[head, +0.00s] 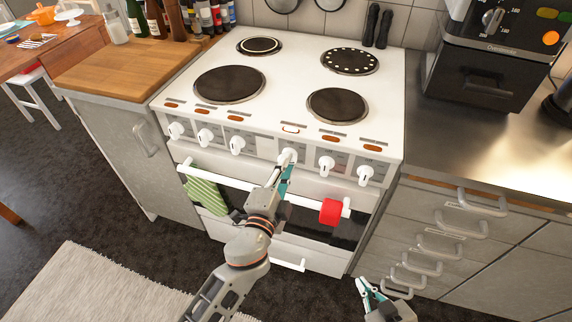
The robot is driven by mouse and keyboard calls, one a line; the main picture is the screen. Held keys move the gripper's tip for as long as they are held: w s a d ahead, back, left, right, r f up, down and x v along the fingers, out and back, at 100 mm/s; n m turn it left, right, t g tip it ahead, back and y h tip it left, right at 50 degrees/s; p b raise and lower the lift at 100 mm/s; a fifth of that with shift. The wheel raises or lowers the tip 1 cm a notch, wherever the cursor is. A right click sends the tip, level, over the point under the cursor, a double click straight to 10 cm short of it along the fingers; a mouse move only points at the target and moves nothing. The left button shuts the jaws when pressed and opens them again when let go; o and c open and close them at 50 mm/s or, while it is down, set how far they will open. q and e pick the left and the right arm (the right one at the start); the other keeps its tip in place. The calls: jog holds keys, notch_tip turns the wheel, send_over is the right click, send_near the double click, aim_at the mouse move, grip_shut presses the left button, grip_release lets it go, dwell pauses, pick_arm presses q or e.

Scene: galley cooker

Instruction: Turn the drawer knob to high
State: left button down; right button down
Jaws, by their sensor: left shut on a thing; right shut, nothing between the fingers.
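A white cooker (285,110) has a row of white knobs along its front panel. My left gripper (284,172) reaches up to the knob (288,156) in the middle of the row, between a group of three on the left and a pair on the right. It is shut on that knob, and its fingers cover the knob's lower part. The knob's markings are too small to read. My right gripper (366,290) is low at the bottom, right of centre. It is shut and empty, apart from the cooker.
A green striped towel (205,194) and a red item (331,211) hang on the oven's handle bar below the knobs. Drawers with handles (461,224) stand at the right. A black appliance (486,75) sits on the steel counter. Dark floor is open in front.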

pick_arm(q)
jog(key=shift+m, duration=1.6)
jog(key=c, duration=2)
grip_release()
jog(key=v, duration=1.2)
